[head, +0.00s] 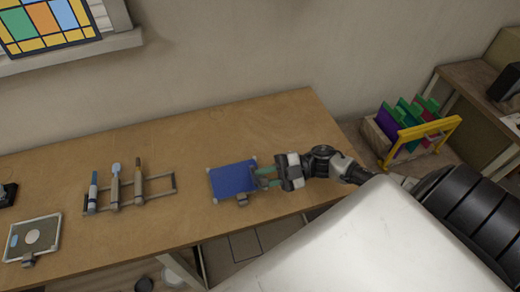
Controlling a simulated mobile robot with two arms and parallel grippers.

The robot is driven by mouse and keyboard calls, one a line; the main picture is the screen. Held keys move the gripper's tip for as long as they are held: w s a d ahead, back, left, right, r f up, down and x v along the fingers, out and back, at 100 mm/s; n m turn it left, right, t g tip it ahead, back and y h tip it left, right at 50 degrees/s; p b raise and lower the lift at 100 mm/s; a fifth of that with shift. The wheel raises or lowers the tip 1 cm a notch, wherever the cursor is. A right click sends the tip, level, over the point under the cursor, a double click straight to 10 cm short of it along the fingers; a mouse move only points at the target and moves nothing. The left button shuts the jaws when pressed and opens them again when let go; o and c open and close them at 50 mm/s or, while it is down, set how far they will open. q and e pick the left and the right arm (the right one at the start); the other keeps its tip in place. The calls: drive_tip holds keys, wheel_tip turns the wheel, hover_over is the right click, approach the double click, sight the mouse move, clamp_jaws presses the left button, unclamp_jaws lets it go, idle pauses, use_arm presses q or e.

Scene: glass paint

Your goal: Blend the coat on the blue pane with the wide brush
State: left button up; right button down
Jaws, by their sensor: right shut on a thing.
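The blue pane (232,178) lies flat on the wooden table, with small pale pieces at its corners and a grey clamp-like block (241,200) at its front edge. My right gripper (265,177) is at the pane's right edge, its fingers pointing left. It is shut on a small greenish thing mostly hidden by the fingers; I cannot tell whether this is the wide brush. Three tools stand in a grey rack to the left: one blue-tipped (93,192), one with a broad light-blue head (115,185), one brown-tipped (138,182). My left gripper is not in view.
The rack's right end (168,184) is empty. A framed plate (33,238) with a pale round patch lies at the far left, near a small black object (7,193). A crate (385,150) of coloured sheets stands beyond the table's right end. The table behind the pane is clear.

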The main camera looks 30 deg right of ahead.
drive_tip(key=w+a+r+b, duration=0.1)
drive_tip(key=w+a+b, duration=0.1)
drive_tip(key=w+a, duration=0.4)
drive_tip(key=w, duration=0.3)
drive_tip(key=shift+w+a, duration=0.25)
drive_tip(key=shift+a, duration=0.1)
idle(0.8)
drive_tip(key=shift+r, duration=0.15)
drive_tip(key=shift+f+b, duration=0.4)
drive_tip(key=shift+f, duration=0.25)
idle(0.6)
drive_tip(key=shift+a, duration=0.1)
